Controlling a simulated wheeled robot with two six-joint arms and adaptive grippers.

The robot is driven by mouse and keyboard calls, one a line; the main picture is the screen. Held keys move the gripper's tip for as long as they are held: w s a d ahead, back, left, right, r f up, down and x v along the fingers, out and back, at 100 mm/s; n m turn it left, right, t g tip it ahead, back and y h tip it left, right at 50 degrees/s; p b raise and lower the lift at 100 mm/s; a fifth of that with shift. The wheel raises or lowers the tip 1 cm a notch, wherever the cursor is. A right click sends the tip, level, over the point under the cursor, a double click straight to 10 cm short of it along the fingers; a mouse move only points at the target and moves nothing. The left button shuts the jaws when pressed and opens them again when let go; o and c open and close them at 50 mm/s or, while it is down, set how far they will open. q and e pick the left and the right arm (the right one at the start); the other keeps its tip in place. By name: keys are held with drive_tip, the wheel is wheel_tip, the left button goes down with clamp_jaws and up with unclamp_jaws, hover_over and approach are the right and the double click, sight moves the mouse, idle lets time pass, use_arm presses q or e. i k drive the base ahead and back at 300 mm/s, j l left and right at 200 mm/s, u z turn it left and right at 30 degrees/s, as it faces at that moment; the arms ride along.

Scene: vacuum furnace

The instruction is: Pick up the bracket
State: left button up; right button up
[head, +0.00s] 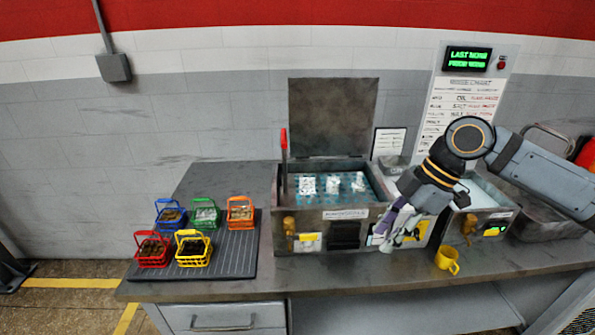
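Several small whitish metal parts (333,184) stand in the open box furnace (345,226), on a blue-green bed. They are too small for me to tell which is a bracket. My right gripper (393,230) comes in from the right and points down and left, in front of the furnace's right front corner. Pale and purple shapes show around its fingertips. I cannot tell whether it holds something or how far its fingers are apart. My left gripper is out of view.
The furnace lid (332,117) stands raised, with a red-handled lever (284,146) at its left. Several coloured baskets with contents sit on a dark ribbed mat (235,262). A yellow mug (447,261) stands near the bench's front edge. A second open tank (485,192) is at right.

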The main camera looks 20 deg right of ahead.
sight(307, 184)
drive_tip(key=i, duration=1.15)
